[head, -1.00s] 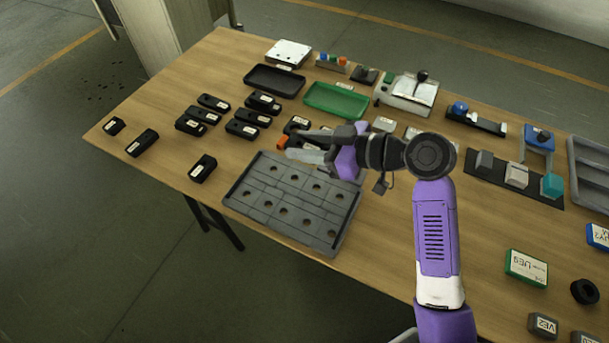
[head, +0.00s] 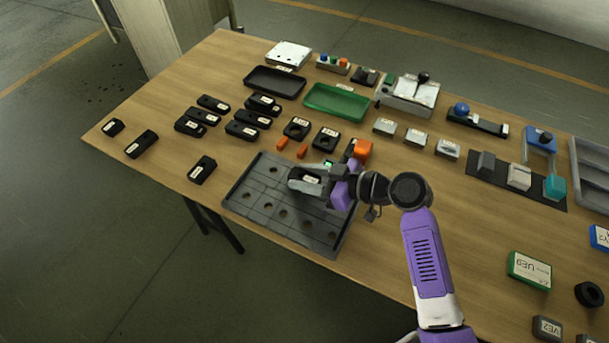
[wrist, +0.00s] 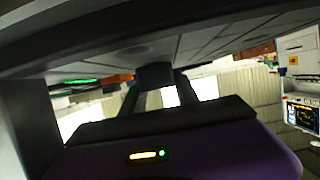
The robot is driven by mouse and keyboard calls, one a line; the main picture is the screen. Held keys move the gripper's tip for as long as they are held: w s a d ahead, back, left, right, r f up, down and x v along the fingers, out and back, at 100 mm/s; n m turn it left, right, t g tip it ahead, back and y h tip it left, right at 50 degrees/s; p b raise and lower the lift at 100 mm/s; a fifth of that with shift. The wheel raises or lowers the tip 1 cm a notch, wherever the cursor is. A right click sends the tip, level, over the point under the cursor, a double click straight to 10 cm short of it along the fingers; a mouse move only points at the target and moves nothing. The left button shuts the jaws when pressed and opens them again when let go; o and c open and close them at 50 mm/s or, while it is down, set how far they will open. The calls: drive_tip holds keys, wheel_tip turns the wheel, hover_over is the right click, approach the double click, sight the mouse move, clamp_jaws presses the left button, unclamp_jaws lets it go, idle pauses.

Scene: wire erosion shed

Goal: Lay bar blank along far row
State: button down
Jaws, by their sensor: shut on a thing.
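My gripper (head: 310,181) is over the far part of the grey fixture tray (head: 246,209), towards its right side. It is shut on a dark bar blank with a white label (head: 306,178). In the wrist view, the blank's dark end (wrist: 155,75) shows between the two fingers. The tray has rows of round holes; the gripper and blank cover part of the far row. I cannot tell whether the blank touches the tray.
Two small orange blocks (head: 302,152) and black ring-holed blocks (head: 326,138) lie just beyond the tray. Several black labelled blocks (head: 202,169) stand to the left. A green tray (head: 336,117) and black tray (head: 274,95) are farther back.

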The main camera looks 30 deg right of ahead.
drive_tip(key=c, duration=0.9)
unclamp_jaws()
drive_tip(key=shift+s+d+r, duration=0.1)
drive_tip(key=v, duration=1.1)
drive_tip(key=shift+s+d, duration=0.2)
drive_tip(key=shift+s, duration=0.1)
